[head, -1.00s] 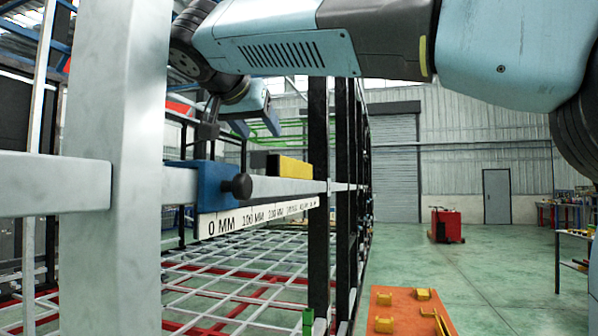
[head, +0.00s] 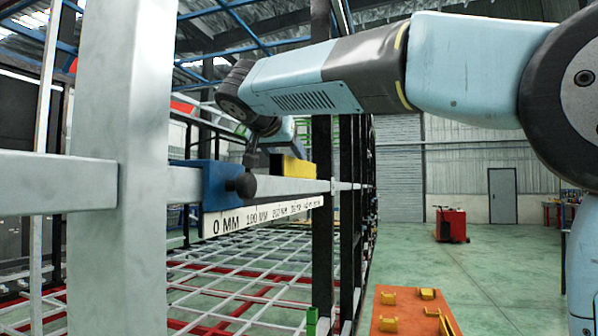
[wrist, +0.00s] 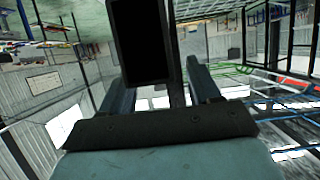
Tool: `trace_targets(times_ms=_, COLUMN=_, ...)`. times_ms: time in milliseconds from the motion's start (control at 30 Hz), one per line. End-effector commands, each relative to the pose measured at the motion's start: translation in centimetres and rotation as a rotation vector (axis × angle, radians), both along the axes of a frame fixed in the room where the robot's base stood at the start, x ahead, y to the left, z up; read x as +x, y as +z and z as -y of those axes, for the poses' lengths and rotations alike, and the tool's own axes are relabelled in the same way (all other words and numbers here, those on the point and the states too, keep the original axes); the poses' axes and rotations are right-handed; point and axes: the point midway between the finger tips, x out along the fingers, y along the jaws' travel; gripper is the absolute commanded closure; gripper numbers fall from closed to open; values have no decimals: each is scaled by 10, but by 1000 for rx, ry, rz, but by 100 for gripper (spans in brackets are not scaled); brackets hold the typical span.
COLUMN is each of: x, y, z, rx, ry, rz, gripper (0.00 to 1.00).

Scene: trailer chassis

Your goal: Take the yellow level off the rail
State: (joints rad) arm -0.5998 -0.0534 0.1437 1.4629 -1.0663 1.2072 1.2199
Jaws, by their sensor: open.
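The yellow level (head: 297,168) sits on the grey rail (head: 205,182), behind the blue block (head: 222,187) with its black knob. A dark part shows at the level's left end. My gripper (wrist: 158,78) is open, with its two fingers apart in the wrist view. In the head view my wrist hangs above and behind the rail, close to the level; my fingertips are mostly hidden there. A dark rectangular thing (wrist: 140,40) shows between and beyond the fingers in the wrist view; I cannot tell what it is.
A thick grey post (head: 120,200) stands in front at the left. A scale strip (head: 262,214) marked in MM runs below the rail. Black uprights (head: 322,200) stand right of the level. An orange board (head: 405,312) with yellow pieces lies at the lower right. Open floor lies beyond, with a red cart (head: 451,224).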

Motion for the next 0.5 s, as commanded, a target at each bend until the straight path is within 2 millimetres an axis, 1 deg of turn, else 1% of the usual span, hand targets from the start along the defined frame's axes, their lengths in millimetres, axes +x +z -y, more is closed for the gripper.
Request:
trace_targets(times_ms=33, x=7, y=-1, z=3, rx=0, ry=-2, rz=0, gripper=38)
trace_targets(times_ms=100, x=16, y=-5, z=6, rx=0, ry=-1, rz=-1, gripper=38)
trace_targets(times_ms=200, x=24, y=-9, z=9, rx=0, ry=-1, rz=-1, gripper=38)
trace_targets(times_ms=433, x=25, y=-9, z=10, rx=0, ry=0, rz=0, gripper=38)
trace_targets(times_ms=500, x=25, y=-9, z=10, rx=1, ry=0, rz=0, gripper=44)
